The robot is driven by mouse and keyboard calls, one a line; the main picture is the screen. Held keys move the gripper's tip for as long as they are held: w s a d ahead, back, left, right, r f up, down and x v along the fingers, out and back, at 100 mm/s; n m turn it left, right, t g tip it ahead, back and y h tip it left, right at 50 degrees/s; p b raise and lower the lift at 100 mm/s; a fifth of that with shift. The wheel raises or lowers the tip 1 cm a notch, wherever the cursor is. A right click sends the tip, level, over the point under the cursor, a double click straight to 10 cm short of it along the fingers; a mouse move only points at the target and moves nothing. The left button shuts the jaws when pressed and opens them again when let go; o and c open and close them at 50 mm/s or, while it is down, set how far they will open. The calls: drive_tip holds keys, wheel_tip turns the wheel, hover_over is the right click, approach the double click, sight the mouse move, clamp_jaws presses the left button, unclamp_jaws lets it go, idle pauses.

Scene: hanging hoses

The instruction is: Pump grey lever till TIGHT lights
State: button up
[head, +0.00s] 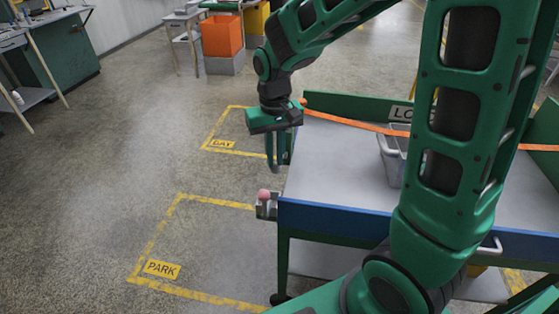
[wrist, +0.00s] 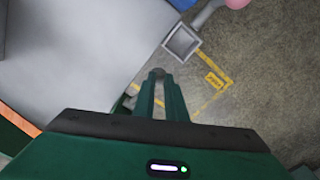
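My gripper (head: 280,160) points down at the left edge of a cart (head: 330,165), with its fingers a little apart. In the wrist view, the gripper (wrist: 160,77) has a small round grey piece at its fingertips; I cannot tell whether it is held or is the lever's end. A grey bracket (head: 266,208) with a pink ball (head: 264,194) sticks out at the cart's near left corner, below the fingers. In the wrist view the square grey bracket end (wrist: 182,43) and the pink ball (wrist: 237,3) lie beyond the fingertips. No lit TIGHT lamp can be made out.
An orange strap (head: 350,122) crosses the cart behind my gripper. A grey bin (head: 391,157) stands on the cart, partly behind my arm. Yellow floor marks labelled PARK (head: 162,269) and BAY (head: 222,144) lie left, with clear floor around. An orange crate (head: 221,36) stands at the back.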

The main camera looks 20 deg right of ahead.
sight(275, 168)
drive_tip(key=shift+w+d+r, duration=0.15)
drive_tip(key=shift+w+r, duration=0.1)
drive_tip(key=shift+r, duration=0.35)
drive_tip(key=shift+w+d+r, duration=0.2)
drive_tip(key=shift+w+r, duration=0.05)
drive_tip(key=shift+r, duration=0.4)
drive_tip(key=shift+w+d+r, duration=0.15)
drive_tip(key=shift+w+r, duration=0.1)
drive_tip(key=shift+r, duration=0.35)
drive_tip(key=shift+s+a+f, duration=0.15)
drive_tip(key=shift+s+f, duration=0.05)
drive_tip(key=shift+f, duration=0.55)
drive_tip(key=shift+s+a+f, duration=0.15)
drive_tip(key=shift+s+f, duration=0.1)
drive_tip(key=shift+f, duration=0.5)
drive_tip(key=shift+s+a+f, duration=0.15)
drive_tip(key=shift+s+f, duration=0.05)
drive_tip(key=shift+f, duration=0.7)
drive_tip(key=shift+s+f, duration=0.1)
drive_tip(key=shift+f, duration=0.1)
drive_tip(key=shift+s+a+f, duration=0.1)
drive_tip(key=shift+s+f, duration=0.05)
drive_tip(key=shift+f, duration=0.45)
drive_tip(key=shift+s+a+f, duration=0.1)
drive_tip(key=shift+f, duration=0.45)
